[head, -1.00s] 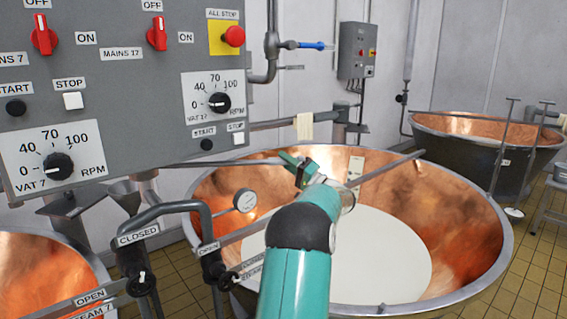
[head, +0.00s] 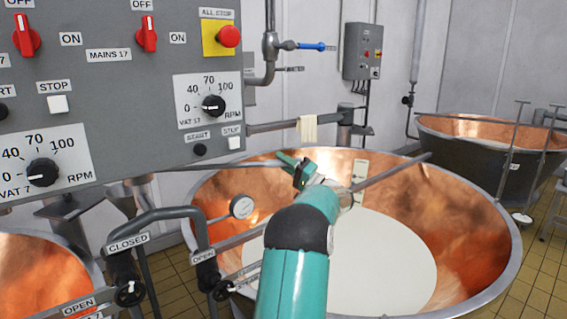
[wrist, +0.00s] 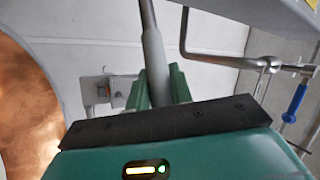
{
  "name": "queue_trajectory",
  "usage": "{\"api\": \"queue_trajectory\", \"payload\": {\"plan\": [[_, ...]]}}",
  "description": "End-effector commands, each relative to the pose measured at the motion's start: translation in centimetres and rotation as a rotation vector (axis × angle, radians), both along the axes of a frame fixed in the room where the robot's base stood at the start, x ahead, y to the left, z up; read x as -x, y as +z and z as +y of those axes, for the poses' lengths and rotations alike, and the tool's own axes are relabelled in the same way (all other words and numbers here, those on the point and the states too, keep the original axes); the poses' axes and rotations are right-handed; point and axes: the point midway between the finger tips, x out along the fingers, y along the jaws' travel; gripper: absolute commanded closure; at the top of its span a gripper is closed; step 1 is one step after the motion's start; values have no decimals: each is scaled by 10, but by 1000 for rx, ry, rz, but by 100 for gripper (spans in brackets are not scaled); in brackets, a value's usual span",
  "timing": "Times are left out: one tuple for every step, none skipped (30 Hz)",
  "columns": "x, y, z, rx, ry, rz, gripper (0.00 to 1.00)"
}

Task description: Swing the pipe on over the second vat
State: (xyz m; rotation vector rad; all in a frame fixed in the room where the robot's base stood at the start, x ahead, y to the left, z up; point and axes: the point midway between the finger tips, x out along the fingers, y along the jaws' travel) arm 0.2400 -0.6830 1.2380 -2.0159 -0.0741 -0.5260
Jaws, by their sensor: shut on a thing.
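My gripper (head: 296,167) has green fingers and is over the back part of the middle copper vat (head: 488,219), which holds white liquid. In the wrist view the fingers (wrist: 160,88) are shut around a grey pipe (wrist: 153,48), which runs away from me between them. In the head view a thin grey pipe (head: 225,166) runs from below the control panel, over the vat's back rim, to my gripper. My arm hides part of the vat. The pipe's end at the fingers is hard to make out.
A crossbar (head: 393,170) spans the middle vat. Another copper vat (head: 40,265) is at lower left, behind bent valve pipes (head: 165,214). A third vat (head: 475,160) stands at back right. The control panel (head: 110,90) hangs at upper left. Tiled floor (head: 540,265) shows at right.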

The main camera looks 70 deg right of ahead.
Motion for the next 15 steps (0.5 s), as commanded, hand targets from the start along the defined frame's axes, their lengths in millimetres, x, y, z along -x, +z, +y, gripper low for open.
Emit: {"api": "queue_trajectory", "payload": {"plan": [[-3, -2, -2, -8, -3, -1, 100], [-3, -2, -2, -8, -3, -1, 100], [-3, -2, -2, -8, -2, 0, 72], [-3, -2, -2, -8, -2, -1, 66], [-3, -2, -2, -7, -1, 0, 61], [-3, -2, -2, -7, -1, 0, 57], [-3, -2, -2, -7, 0, 1, 57], [-3, -2, -2, -7, 0, 0, 57], [-2, -2, -2, -6, 0, 0, 57], [-2, -2, -3, -6, 0, 0, 57], [-2, -2, -3, -5, 0, 0, 57], [-2, -2, -3, -5, 0, 0, 57], [-2, -2, -3, -5, 0, 0, 57], [-2, -2, -3, -5, 0, 0, 57], [-1, -2, -3, -5, 0, 0, 57]]}}
